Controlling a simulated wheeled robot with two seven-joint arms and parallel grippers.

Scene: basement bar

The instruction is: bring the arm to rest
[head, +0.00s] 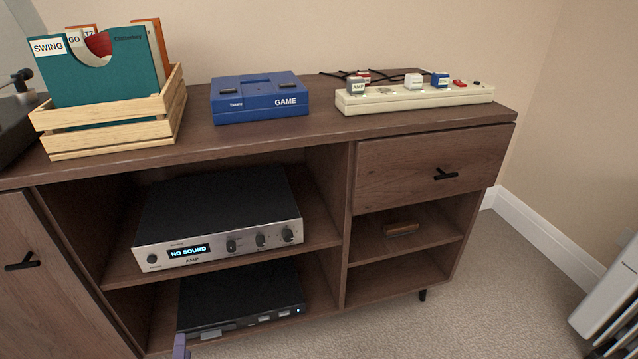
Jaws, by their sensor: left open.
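Only a small purple-grey tip of my left gripper (181,346) shows, at the bottom edge below the front left corner of the black player box (240,297). The rest of the gripper and its arm are out of the picture. No object shows held at the visible tip. The gripper is open. My right gripper is not in view. The silver-fronted amplifier (218,235) on the shelf above reads "NO SOUND".
A wooden cabinet (250,146) fills the view. On top are a record crate (112,136), a blue game console (260,98) and a power strip (415,98) with several plugs. A small brown item (400,229) lies on the right shelf.

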